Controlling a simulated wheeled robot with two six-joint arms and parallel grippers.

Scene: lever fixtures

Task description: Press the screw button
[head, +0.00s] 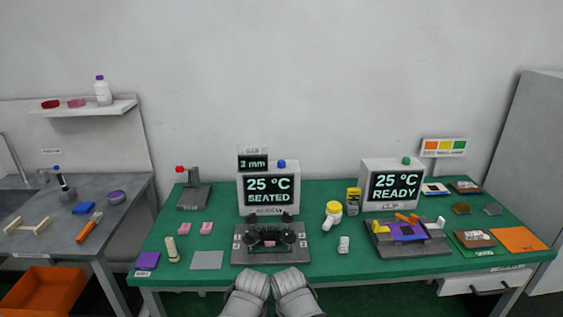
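No button carries a label that I can read as "screw". A blue button (282,164) sits on top of the left white display box (268,209), which reads 25 °C SEATED. A green button (406,161) sits on the right display box (393,206), which reads 25 °C READY. A red knob (180,169) is on a grey stand (194,194) at the back left. A dark fixture plate (270,257) with a pink piece (269,243) lies in front of the left box. My two grey arms reach in at the bottom centre; their fingers cannot be told from the dark round parts at the plate.
A yellow-capped white bottle (331,216) stands right of the plate. A purple and grey fixture (408,238) with orange and yellow parts is further right. Pink blocks (206,228) and a grey pad (207,260) lie left. Some green table top (330,266) is bare.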

